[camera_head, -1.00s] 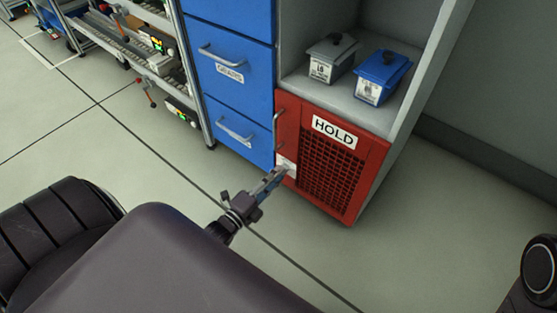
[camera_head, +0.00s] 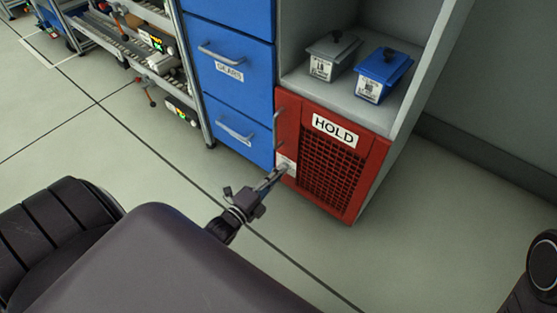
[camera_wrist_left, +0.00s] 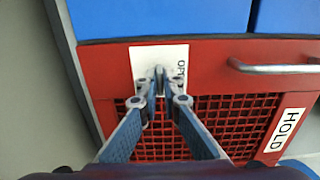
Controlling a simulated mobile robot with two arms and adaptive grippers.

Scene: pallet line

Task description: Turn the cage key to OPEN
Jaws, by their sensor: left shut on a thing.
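The red cage door (camera_head: 335,170) with a HOLD sign is closed, low in the grey cabinet. At its left edge is a white key plate (camera_head: 286,164), which also shows in the left wrist view (camera_wrist_left: 143,60) with the word OPEN partly covered by a finger. My left gripper (camera_head: 279,172) reaches the plate from the lower left. In the left wrist view its two fingertips (camera_wrist_left: 160,80) are closed together over the plate, shut on the cage key. The key is mostly hidden between the fingertips, so its exact angle is unclear. My right gripper is out of view.
A door handle (camera_head: 278,128) is just above the plate. Blue drawers (camera_head: 236,95) stand to the left. A grey bin (camera_head: 331,57) and a blue bin (camera_head: 382,76) sit on the shelf above the cage. The floor in front is clear.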

